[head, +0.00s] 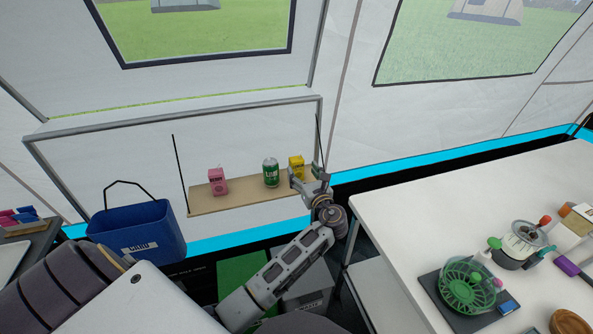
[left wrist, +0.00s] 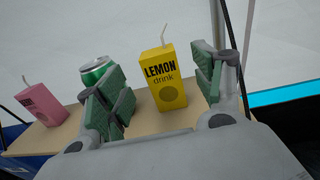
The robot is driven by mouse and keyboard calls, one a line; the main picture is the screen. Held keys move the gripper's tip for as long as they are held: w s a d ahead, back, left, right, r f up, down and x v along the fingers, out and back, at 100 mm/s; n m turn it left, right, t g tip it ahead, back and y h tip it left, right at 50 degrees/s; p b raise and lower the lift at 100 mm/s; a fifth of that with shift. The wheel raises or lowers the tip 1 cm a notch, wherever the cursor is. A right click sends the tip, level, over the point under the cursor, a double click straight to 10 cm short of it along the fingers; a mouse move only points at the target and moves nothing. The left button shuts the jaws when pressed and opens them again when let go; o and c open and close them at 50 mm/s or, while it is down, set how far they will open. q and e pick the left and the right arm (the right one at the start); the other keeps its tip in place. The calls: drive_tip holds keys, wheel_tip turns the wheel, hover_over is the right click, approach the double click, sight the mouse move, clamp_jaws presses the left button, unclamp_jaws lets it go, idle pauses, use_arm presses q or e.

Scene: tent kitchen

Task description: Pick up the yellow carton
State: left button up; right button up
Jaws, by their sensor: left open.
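The yellow carton (head: 296,164) stands upright on a hanging wooden shelf (head: 232,202) near its right end. In the left wrist view the yellow carton (left wrist: 168,80), marked LEMON drink and with a straw, stands between the open fingers, apart from both as far as I can tell. My left gripper (head: 308,180) is open and empty, in front of the carton; its green-padded fingers show in the left wrist view (left wrist: 165,95). My right gripper is not in view.
A green can (head: 271,172) stands just left of the carton, partly behind the left finger in the left wrist view. A pink carton (head: 217,181) stands farther left on the shelf. A blue bin (head: 137,232) is left of the shelf, a white table (head: 400,215) right.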

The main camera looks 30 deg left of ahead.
sight(298, 164)
use_arm(q)
drive_tip(key=shift+w+a, duration=0.4)
drive_tip(key=shift+a, duration=0.15)
drive_tip(key=x, duration=0.3)
drive_tip(key=shift+r, duration=0.15)
drive_tip(key=shift+w+a, duration=0.25)
drive_tip(key=shift+a, duration=0.1)
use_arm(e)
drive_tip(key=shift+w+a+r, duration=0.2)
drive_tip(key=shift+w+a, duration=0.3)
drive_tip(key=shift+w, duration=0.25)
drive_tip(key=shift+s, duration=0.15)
use_arm(q)
drive_tip(key=shift+c, duration=0.3)
drive_tip(key=c, duration=0.5)
drive_tip(key=shift+c, duration=1.4)
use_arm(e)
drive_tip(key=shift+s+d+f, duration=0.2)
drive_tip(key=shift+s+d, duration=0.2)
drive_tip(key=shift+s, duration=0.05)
